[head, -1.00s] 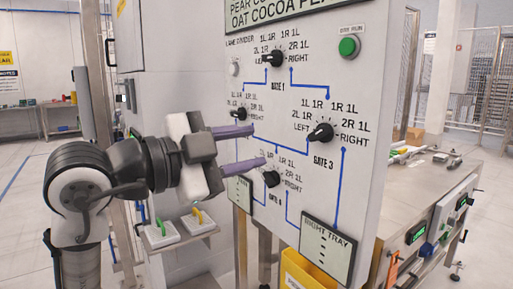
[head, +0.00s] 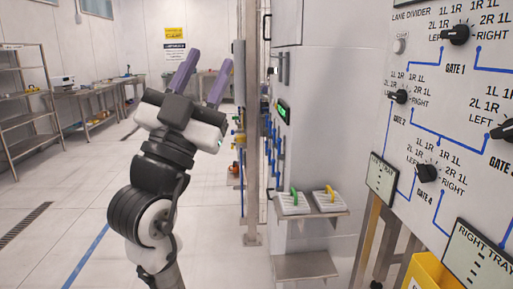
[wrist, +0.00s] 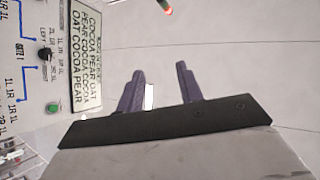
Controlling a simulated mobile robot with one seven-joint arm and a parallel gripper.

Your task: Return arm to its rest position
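My gripper (head: 201,77) is raised in the head view, its two purple fingers pointing up and apart with nothing between them. My arm stands bent upright at the left of the control panel, clear of it. In the wrist view the open fingers (wrist: 160,90) also show, empty, against pale walls. The white gate panel (head: 425,112) with black knobs and blue lines is at the right of the head view; part of it shows sideways at the left of the wrist view (wrist: 25,88).
A small shelf (head: 333,210) with two white blocks with green and yellow handles juts from the grey cabinet (head: 310,145). A yellow bin (head: 430,274) sits below the panel. A metal rack (head: 25,110) and benches stand at the back left. The floor at left is clear.

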